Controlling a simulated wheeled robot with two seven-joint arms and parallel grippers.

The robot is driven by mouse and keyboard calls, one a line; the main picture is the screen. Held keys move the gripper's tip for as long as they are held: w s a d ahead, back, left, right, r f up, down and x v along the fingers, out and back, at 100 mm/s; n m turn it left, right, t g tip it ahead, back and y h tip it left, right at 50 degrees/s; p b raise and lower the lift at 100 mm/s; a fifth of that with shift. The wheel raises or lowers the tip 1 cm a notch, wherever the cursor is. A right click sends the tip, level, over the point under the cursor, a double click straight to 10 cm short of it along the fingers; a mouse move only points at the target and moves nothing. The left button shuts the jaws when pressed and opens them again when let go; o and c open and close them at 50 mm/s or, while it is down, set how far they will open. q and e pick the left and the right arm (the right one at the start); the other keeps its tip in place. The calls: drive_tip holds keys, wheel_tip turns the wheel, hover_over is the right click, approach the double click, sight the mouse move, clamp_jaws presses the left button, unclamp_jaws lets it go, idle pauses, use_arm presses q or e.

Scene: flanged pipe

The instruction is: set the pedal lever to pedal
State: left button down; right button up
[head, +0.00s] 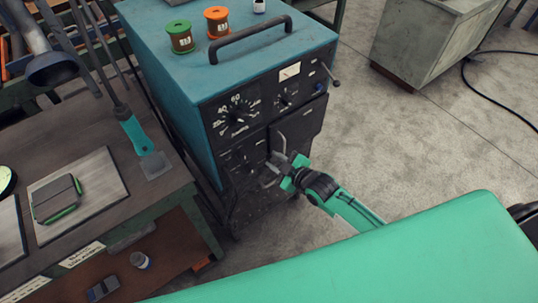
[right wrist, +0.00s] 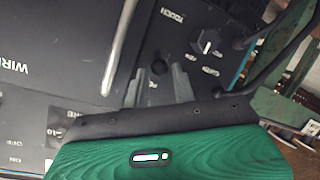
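The blue welding machine (head: 165,60) stands in the middle of the head view, with a dark front panel of dials and knobs. A thin lever with a dark ball end (head: 336,83) sticks out at the panel's upper right edge. No readable label shows which control is the pedal lever. My right gripper (head: 271,172) is at the lower front panel. In the right wrist view its two grey fingers (right wrist: 161,82) stand apart, facing the panel, with a small dark round spot (right wrist: 156,61) just beyond them. Contact cannot be told. My left gripper is not in view.
A selector knob (right wrist: 208,41) sits beside the fingers in the right wrist view. Green and orange spools (head: 180,38) stand on the machine near its handle (head: 250,32). A workbench (head: 100,145) is at left, a grey cabinet (head: 425,40) at back right. Floor between is clear.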

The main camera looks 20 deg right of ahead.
sight(270, 156)
drive_tip(key=shift+x, duration=1.75)
clamp_jaws()
drive_tip(key=r+p, duration=0.1)
drive_tip(key=p, duration=0.2)
drive_tip(key=shift+g, duration=0.4)
drive_tip(key=shift+w+f+g+h+p, duration=0.1)
drive_tip(key=shift+g+h+p, duration=0.2)
drive_tip(key=shift+p, duration=0.5)
unclamp_jaws()
